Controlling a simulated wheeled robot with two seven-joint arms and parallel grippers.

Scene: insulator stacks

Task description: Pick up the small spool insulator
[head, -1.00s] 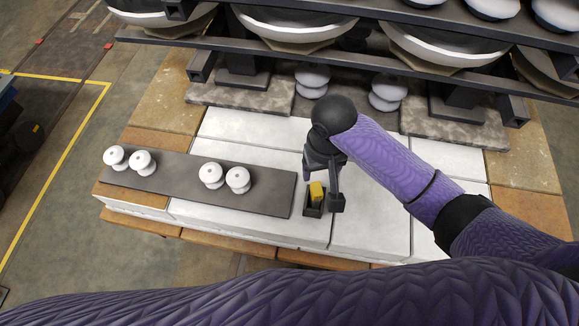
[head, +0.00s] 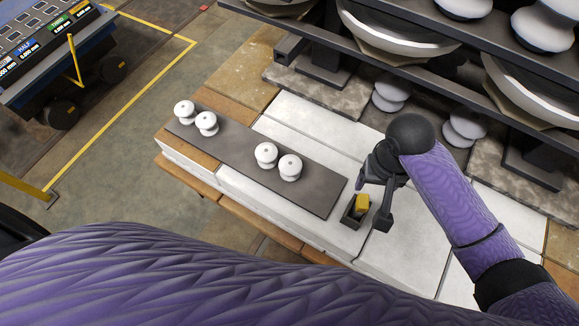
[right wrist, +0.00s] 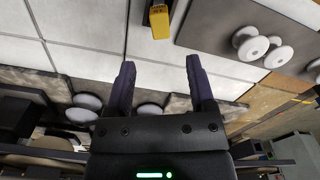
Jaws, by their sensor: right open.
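Small white spool insulators stand in two pairs on a dark grey plate (head: 235,142). One pair is at the plate's far left end (head: 184,112), (head: 206,123); the other is right of its middle (head: 266,155), (head: 290,167). I cannot tell a size difference among them. My right gripper (head: 373,200) is open and empty, right of the plate and apart from every spool. In the right wrist view its two fingers (right wrist: 160,72) are spread with nothing between them, and white spools (right wrist: 249,45) show at upper right. My left gripper is not in view.
A yellow block (head: 362,202) sits at a small dark holder (head: 350,216) close by my right gripper. A dark rack (head: 330,42) with large insulators stands behind. White spools (head: 390,93), (head: 465,128) stand below it. The white slabs (head: 400,262) in front are clear.

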